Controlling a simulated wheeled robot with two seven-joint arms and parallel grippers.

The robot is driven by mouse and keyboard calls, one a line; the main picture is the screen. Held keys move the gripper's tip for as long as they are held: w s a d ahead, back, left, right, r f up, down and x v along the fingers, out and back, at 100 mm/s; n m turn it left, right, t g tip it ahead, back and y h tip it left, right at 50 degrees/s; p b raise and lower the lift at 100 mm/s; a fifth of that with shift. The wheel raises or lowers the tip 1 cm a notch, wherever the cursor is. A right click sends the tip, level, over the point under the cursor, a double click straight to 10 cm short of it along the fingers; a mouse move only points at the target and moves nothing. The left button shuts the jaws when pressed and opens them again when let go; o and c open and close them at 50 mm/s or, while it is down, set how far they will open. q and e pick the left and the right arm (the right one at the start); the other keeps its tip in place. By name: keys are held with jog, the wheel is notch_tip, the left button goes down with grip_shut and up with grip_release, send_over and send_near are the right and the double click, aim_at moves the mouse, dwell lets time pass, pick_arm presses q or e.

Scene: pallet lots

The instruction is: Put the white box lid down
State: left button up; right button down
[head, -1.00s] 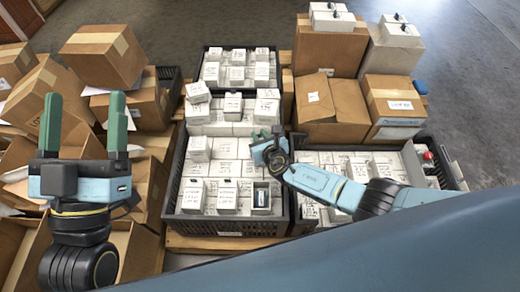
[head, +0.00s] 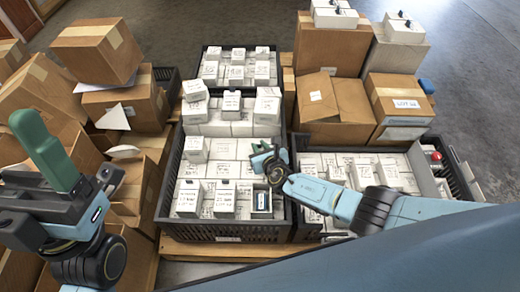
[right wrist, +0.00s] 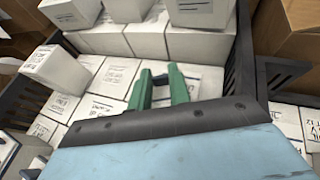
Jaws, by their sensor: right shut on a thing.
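My right gripper (head: 266,160) is over the near middle crate (head: 225,232), above rows of white boxes. In the right wrist view its green fingers (right wrist: 160,90) are close together, with a small pale piece between them, which I take for the white box lid (right wrist: 161,92). Most of the lid is hidden. Below the gripper in the head view, a white box (head: 262,203) stands open at the top, with something dark and blue inside. My left gripper (head: 60,165) is at the left edge, tilted. Only one green finger shows clearly, so its opening is hidden.
Brown cartons (head: 97,50) are piled at the left. More cartons (head: 332,45) stand at the back right. A right-hand crate (head: 455,172) holds more white boxes and a red item (head: 436,156). Grey floor (head: 215,20) is clear behind.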

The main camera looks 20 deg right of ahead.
dwell(0.3)
jog(key=c, duration=1.3)
grip_release()
jog(key=shift+f, duration=0.15)
